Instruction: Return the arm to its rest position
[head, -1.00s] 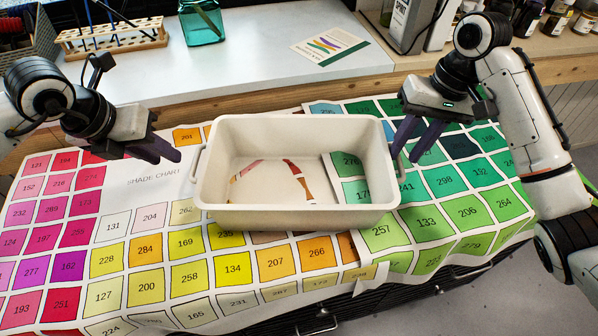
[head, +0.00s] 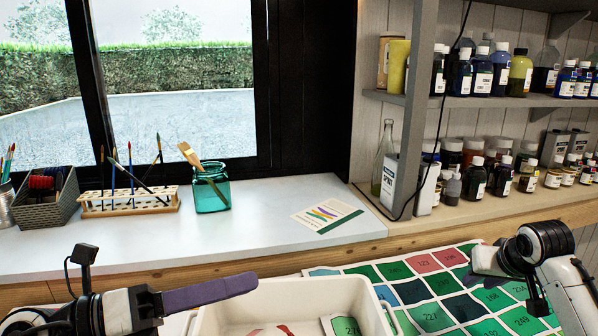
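My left gripper (head: 210,293) is at the lower left, its purple finger pointing right, above the left rim of the cream bin. Its fingers overlap from this side, so its opening is unclear. My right gripper (head: 487,262) is at the lower right, above the green part of the shade chart and apart from the bin. Its fingers are not clearly visible. The cream bin (head: 290,290) shows only its far part at the bottom edge; its front is out of frame. The numbered shade chart (head: 395,272) lies under and right of it.
A white counter (head: 250,235) runs behind, with a brush rack (head: 128,203), a teal jar with a brush (head: 211,190), a grey basket (head: 48,198) and a card (head: 327,215). Shelves with several bottles (head: 487,75) stand at the right. A window is behind.

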